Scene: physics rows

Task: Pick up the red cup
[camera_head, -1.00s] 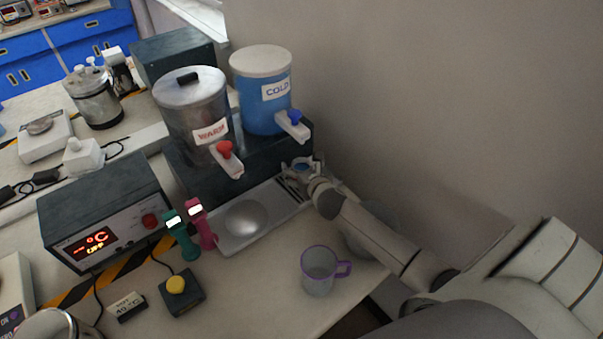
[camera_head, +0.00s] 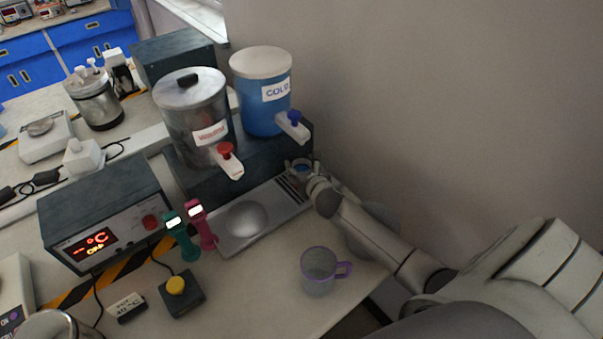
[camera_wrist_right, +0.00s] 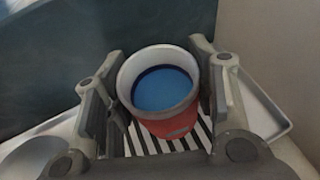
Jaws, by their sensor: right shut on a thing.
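The red cup (camera_wrist_right: 171,124) shows in the right wrist view, upright, with a pale rim and blue inside. It stands over the slatted part of the drip tray, between the two fingers of my right gripper (camera_wrist_right: 165,108), which is shut on it. In the head view the right gripper (camera_head: 303,172) is at the tray's far right end, below the blue tap. I cannot tell whether the cup touches the tray. My left gripper is not in view.
The drip tray (camera_head: 268,227) lies before the WARM urn (camera_head: 190,110) and the blue COLD container (camera_head: 260,95), whose taps overhang it. A clear purple-rimmed mug (camera_head: 318,280) stands near the front edge. A grey wall is close on the right.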

